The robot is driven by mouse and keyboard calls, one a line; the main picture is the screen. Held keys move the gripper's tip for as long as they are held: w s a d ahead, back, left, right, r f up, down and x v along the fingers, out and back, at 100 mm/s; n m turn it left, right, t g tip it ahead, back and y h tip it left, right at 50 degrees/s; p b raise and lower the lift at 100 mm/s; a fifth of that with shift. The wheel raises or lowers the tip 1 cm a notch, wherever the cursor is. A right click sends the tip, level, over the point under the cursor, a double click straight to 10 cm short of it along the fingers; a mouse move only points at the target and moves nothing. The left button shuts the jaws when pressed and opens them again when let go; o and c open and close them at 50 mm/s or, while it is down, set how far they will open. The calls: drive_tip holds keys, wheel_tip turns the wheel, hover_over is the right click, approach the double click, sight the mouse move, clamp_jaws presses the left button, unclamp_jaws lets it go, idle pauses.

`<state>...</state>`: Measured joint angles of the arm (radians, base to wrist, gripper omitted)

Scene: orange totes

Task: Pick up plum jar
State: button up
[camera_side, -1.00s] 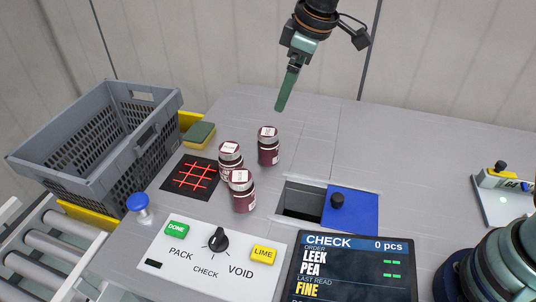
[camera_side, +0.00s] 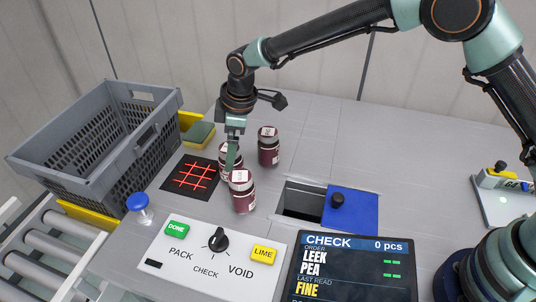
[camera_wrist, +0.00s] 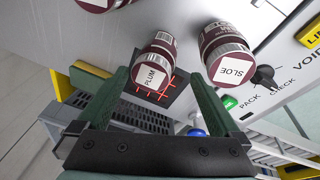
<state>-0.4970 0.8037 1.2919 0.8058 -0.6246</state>
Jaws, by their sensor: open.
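The plum jar (camera_wrist: 150,72) is dark red with a white "PLUM" label on its lid. In the wrist view it stands between the two green fingers of my gripper (camera_wrist: 158,76), which are open with one on each side. In the side view my gripper (camera_side: 231,162) points down at the plum jar (camera_side: 222,160) and one finger hides part of it. I cannot tell whether the fingers touch it. The sloe jar (camera_wrist: 228,62) is just right of the right finger. In the side view the sloe jar (camera_side: 243,198) is nearer the control panel.
A third jar (camera_side: 268,150) stands to the right, cut off in the wrist view. A black mat with red lines (camera_side: 180,185) lies left of the jars.

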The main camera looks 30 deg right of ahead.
drive_tip(key=shift+w+x, duration=0.2)
drive_tip(key=shift+x, duration=2.6)
drive_tip(key=shift+d+r, duration=0.1)
drive_tip(key=shift+d, duration=0.05)
clamp_jaws()
